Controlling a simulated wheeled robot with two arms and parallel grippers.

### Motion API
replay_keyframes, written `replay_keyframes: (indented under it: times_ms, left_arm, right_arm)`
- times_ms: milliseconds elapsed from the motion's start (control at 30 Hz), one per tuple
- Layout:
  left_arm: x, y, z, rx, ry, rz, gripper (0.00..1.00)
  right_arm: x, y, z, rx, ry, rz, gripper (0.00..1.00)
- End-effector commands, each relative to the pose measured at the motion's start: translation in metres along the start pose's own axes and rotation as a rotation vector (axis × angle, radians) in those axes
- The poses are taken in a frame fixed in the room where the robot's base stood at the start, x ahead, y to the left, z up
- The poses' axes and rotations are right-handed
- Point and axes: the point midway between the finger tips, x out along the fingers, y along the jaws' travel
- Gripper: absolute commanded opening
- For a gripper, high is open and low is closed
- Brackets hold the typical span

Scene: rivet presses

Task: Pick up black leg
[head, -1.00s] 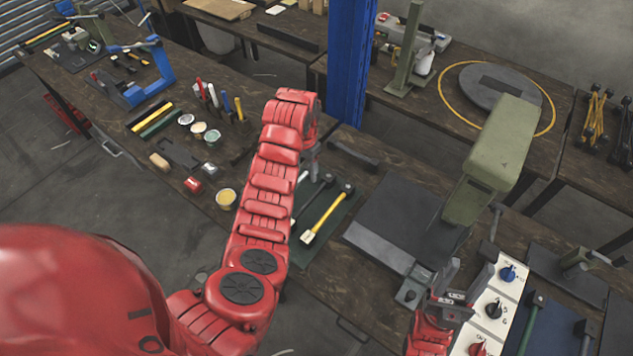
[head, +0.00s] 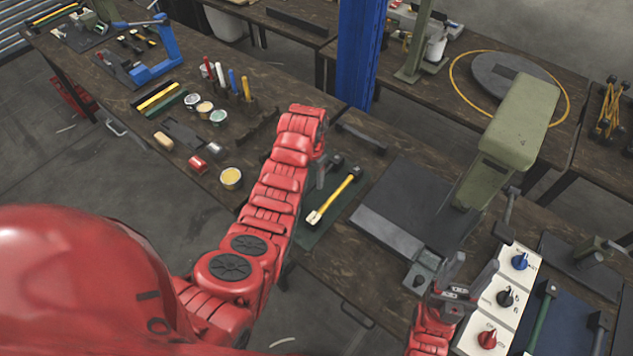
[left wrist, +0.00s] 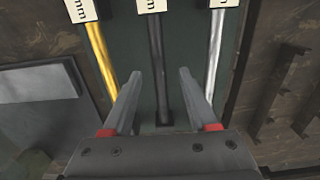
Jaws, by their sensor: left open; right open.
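The black leg (left wrist: 157,60) is a dark rod in the middle of a green mat (left wrist: 132,45), with a white tag at its far end in the left wrist view. A yellow leg (left wrist: 101,55) lies to its left and a silver-white leg (left wrist: 215,55) to its right. My left gripper (left wrist: 160,82) is open, its fingers on either side of the black leg in the picture; contact cannot be told. In the head view my left gripper (head: 321,172) is over the mat and the arm hides most of the black leg. My right gripper (head: 468,274) is open and empty near the control panel.
A green press (head: 517,125) stands right of the mat, with a dark plate at its foot. A white panel with knobs (head: 505,297) is by my right gripper. Tins (head: 231,178) and tools lie on the left table. A blue post (head: 361,55) rises behind.

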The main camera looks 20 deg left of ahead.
Motion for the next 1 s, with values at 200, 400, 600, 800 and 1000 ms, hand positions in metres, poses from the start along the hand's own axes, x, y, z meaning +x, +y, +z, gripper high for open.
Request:
replay_keyframes:
  times_ms: [200, 400, 600, 800, 1000]
  left_arm:
    - [0.015, 0.002, -0.002, 0.002, -0.002, 0.001, 0.59]
    - [0.035, 0.002, -0.001, 0.000, -0.004, 0.003, 0.59]
    - [0.043, 0.001, -0.001, 0.002, -0.002, 0.000, 0.59]
    - [0.044, 0.001, -0.002, 0.002, 0.000, -0.001, 0.59]
    - [0.044, 0.001, -0.002, 0.002, 0.000, -0.001, 0.35]
  right_arm:
    - [0.019, 0.001, -0.003, 0.000, 0.000, 0.000, 0.50]
    - [0.021, 0.001, -0.004, 0.000, 0.000, 0.000, 0.50]
    - [0.022, 0.001, -0.004, 0.000, 0.000, 0.000, 0.50]
    - [0.022, 0.001, -0.004, 0.000, 0.000, 0.000, 0.50]
    - [0.022, 0.001, -0.004, 0.000, 0.000, 0.000, 0.50]
